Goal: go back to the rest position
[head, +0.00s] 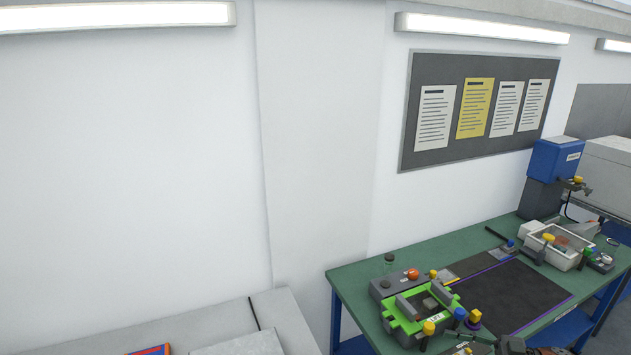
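Neither of my grippers can be made out in the head view. No arm comes in from the left or the right. The workbench (359,274) with a green top stands at the lower right. On it sits a bright green fixture (407,325) with grey blocks, next to a grey box with a red button (412,274). Small dark parts at the bottom edge are cut off and too small to tell.
A black mat (520,292) lies mid-bench. A white tray (560,250) with parts and a blue-headed machine (556,160) stand at the far right end. A grey surface (290,318) is at the bottom left. A notice board (481,108) hangs on the wall.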

